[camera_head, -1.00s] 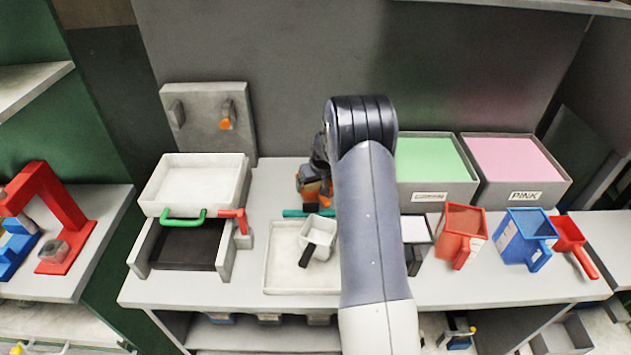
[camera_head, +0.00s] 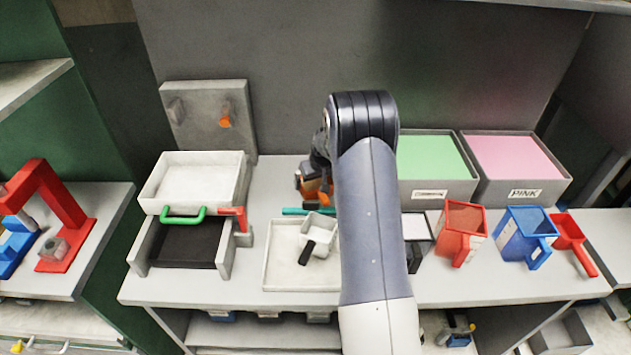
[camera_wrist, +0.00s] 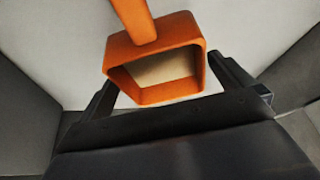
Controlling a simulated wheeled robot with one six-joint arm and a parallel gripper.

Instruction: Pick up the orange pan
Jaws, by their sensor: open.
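The orange pan (camera_wrist: 155,55) is a small square-walled vessel with a straight handle. In the wrist view its open mouth faces me and its handle runs up out of the frame. My gripper (camera_wrist: 168,76) is open, with one dark finger on each side of the pan. I cannot tell whether either finger touches it. In the head view the pan (camera_head: 312,186) shows as an orange patch at the back of the bench, left of my arm and partly hidden. My gripper there is mostly hidden behind my arm.
A pale tray (camera_head: 280,277) holding a white dark-handled scoop (camera_head: 318,236) lies in front. The press (camera_head: 190,182) with a green handle stands left. Green (camera_head: 432,160) and pink (camera_head: 513,162) foam bins stand right, with red (camera_head: 461,228) and blue (camera_head: 522,238) jugs before them.

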